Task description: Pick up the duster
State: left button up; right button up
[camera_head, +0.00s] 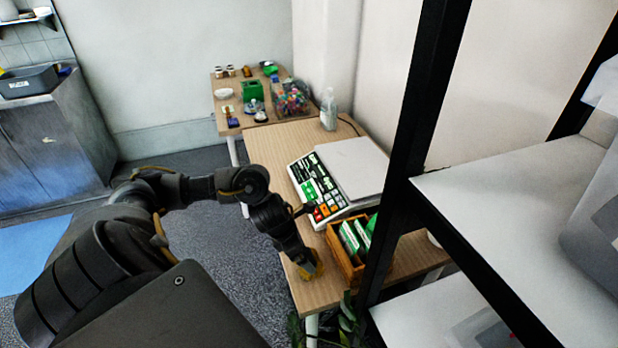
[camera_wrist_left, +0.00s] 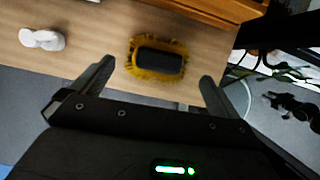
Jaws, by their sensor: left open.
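The duster (camera_wrist_left: 158,60) lies on the wooden table in the left wrist view. It has a dark oblong back and a yellow-brown fringe. My left gripper (camera_wrist_left: 156,75) is open, its two fingers apart, and the duster shows beyond and between the fingertips. Nothing is held. In the head view my left gripper (camera_head: 303,262) is over the table's near edge, and a yellow bit of the duster (camera_head: 317,266) shows beside it, the rest hidden by the gripper. My right gripper is not in view.
A wooden box with green-white packets (camera_head: 345,262) stands right of the duster. A scale with a keypad (camera_head: 322,190) is behind. A small white object (camera_wrist_left: 42,39) lies on the table. A black shelf post (camera_head: 405,150) rises at right, with a plant (camera_head: 347,322) below.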

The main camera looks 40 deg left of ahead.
aim_at(308, 255)
pick_arm(q)
jog(key=shift+w+d+f, duration=0.1)
jog(key=shift+f, duration=0.15)
jog(key=x, duration=0.4)
jog(key=shift+w+f+p, duration=0.25)
jog(key=shift+p, duration=0.15)
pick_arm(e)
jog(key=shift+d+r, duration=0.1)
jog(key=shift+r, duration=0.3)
pick_arm(q)
jog(key=shift+c, duration=1)
jog(key=c, duration=0.8)
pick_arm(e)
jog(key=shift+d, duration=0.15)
pick_arm(q)
jog(key=shift+r, duration=0.15)
